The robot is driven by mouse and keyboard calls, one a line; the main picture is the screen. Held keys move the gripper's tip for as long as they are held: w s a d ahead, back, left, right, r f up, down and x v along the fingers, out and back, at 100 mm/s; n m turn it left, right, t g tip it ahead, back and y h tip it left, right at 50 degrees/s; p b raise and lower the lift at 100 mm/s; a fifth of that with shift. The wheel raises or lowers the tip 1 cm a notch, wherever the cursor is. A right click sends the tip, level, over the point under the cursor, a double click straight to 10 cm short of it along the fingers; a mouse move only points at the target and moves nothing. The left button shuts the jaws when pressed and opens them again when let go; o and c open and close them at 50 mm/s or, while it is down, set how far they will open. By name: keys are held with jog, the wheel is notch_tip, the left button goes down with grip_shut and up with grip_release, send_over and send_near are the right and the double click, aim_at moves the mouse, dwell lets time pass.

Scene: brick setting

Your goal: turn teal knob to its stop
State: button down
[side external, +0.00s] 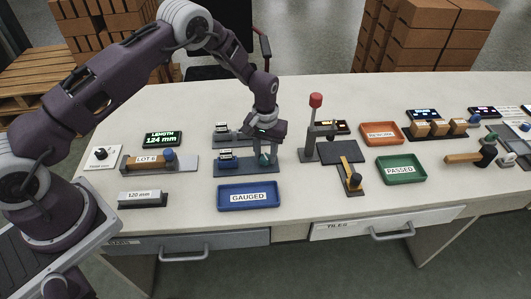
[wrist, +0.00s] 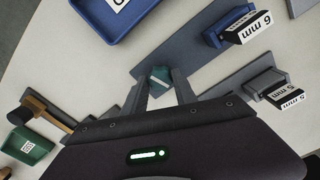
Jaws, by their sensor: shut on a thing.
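The teal knob (side external: 265,160) stands at the right end of a blue-grey base plate (side external: 256,170) in the side external view. It also shows in the wrist view (wrist: 159,77), between the two fingers. My gripper (side external: 263,156) points down over the plate and is shut on the knob. In the wrist view its fingers (wrist: 160,84) lie on either side of the knob. The fingers hide part of the knob. How far it is turned, and where its stop lies, I cannot tell.
A "6 mm" block (wrist: 254,27) sits on the same plate. A similar unit with a "5 mm" block (wrist: 291,97) is behind. The blue GAUGED tray (side external: 248,206) lies in front. A red-topped lever (side external: 315,101) stands close to the right. Clear table lies at front right.

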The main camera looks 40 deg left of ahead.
aim_at(266, 157)
jog(key=m, duration=0.4)
jog(key=shift+m, duration=0.4)
dwell(0.4)
jog(key=c, duration=1)
grip_release()
notch_tip(266, 157, up, 7)
jog(key=shift+r, duration=0.1)
